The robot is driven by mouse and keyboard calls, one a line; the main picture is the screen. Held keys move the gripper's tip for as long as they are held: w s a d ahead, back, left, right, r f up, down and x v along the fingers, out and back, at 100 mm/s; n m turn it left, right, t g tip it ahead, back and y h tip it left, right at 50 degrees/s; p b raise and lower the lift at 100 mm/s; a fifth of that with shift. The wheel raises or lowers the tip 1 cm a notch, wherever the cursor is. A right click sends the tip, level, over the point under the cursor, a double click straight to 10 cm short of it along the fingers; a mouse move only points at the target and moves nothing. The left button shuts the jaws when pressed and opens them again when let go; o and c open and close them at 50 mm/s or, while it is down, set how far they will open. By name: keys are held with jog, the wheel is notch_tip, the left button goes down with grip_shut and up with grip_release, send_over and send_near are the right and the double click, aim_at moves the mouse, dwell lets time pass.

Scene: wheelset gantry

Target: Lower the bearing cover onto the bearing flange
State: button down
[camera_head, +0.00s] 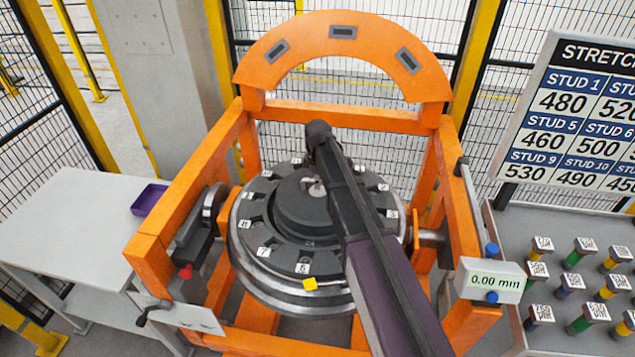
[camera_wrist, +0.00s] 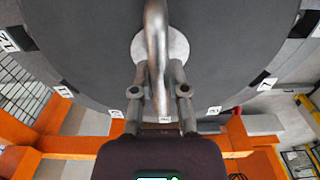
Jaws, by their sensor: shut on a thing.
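The bearing cover (camera_head: 290,213) is a dark grey round plate with a raised middle, seen inside the numbered ring in the head view. It fills much of the wrist view (camera_wrist: 85,55). My gripper (camera_wrist: 160,88) is shut on its shiny metal handle (camera_wrist: 156,50), which rises from a pale round boss. The bearing flange (camera_head: 264,184) is the dark ring with white number tags on the wheelset, around and below the cover. My arm hides the right part of both. I cannot tell whether the cover touches the flange or hangs just above it.
An orange gantry frame (camera_head: 185,205) surrounds the wheelset, with an arch (camera_head: 342,32) behind. A gauge (camera_head: 490,281) reading 0.00 mm is at right. A stud table (camera_head: 520,240) and a STRETCH board stand further right. A white table (camera_head: 70,225) with a purple tray (camera_head: 149,199) is at left.

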jog(key=shift+f+b, duration=0.9)
jog(key=shift+f, duration=0.05)
jog(key=c, duration=0.6)
grip_release()
jog(key=shift+r, duration=0.15)
